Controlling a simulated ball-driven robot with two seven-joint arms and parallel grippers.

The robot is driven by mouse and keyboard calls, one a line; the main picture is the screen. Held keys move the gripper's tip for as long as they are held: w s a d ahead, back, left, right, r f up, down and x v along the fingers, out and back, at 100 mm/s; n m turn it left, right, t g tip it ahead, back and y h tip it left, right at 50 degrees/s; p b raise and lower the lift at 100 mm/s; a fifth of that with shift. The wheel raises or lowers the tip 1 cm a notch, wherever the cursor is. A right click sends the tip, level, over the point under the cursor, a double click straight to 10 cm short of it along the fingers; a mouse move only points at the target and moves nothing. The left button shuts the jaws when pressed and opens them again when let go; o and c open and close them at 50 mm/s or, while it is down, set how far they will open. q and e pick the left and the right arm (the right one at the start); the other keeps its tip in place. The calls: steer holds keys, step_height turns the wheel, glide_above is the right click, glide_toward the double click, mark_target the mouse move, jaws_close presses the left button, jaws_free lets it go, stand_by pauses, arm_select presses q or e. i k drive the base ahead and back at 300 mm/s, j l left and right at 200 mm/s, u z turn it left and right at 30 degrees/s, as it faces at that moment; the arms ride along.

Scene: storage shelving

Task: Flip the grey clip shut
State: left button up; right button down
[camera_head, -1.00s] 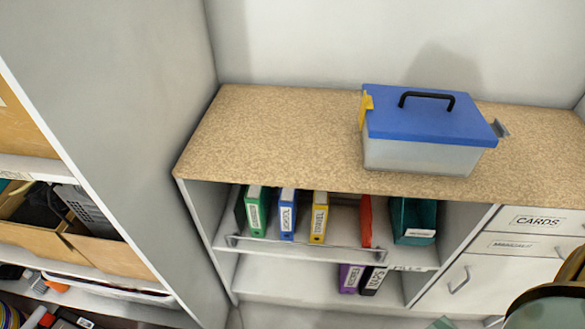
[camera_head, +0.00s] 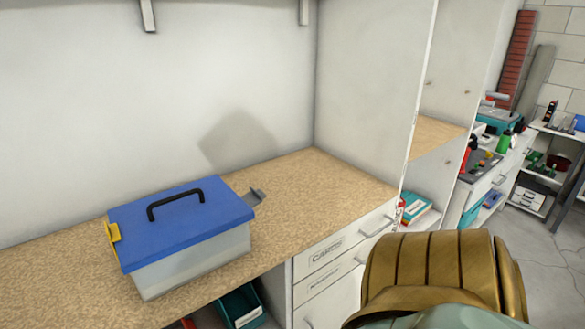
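The storage box (camera_head: 190,262) has a clear body and a blue lid (camera_head: 185,228) with a black handle (camera_head: 175,203). It stands upright on the speckled countertop at the lower left. The grey clip (camera_head: 256,195) is on the box's right end and sticks outward from the lid's edge, swung open. A yellow clip (camera_head: 113,232) on the left end lies close against the box. A bronze and pale green part of my arm shows at the lower right, apart from the box. Neither gripper's fingers are in view.
The countertop (camera_head: 325,190) is clear to the right of the box, up to a white side panel (camera_head: 415,110). Drawers (camera_head: 340,245) lie below. A teal bin (camera_head: 240,306) is on the shelf under the box. Open floor and other shelving are at the far right.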

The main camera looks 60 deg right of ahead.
mark_target(254, 197)
steer(key=l+z, duration=0.2)
steer(key=l, duration=0.2)
steer(key=l+z, duration=0.25)
steer(key=l, duration=0.2)
steer(key=i+l+z, duration=0.2)
steer(key=l, duration=0.2)
steer(key=l+z, duration=0.2)
steer(key=l, duration=0.2)
steer(key=k+l+z, duration=0.15)
steer(key=k+l, duration=0.1)
steer(key=l, duration=0.1)
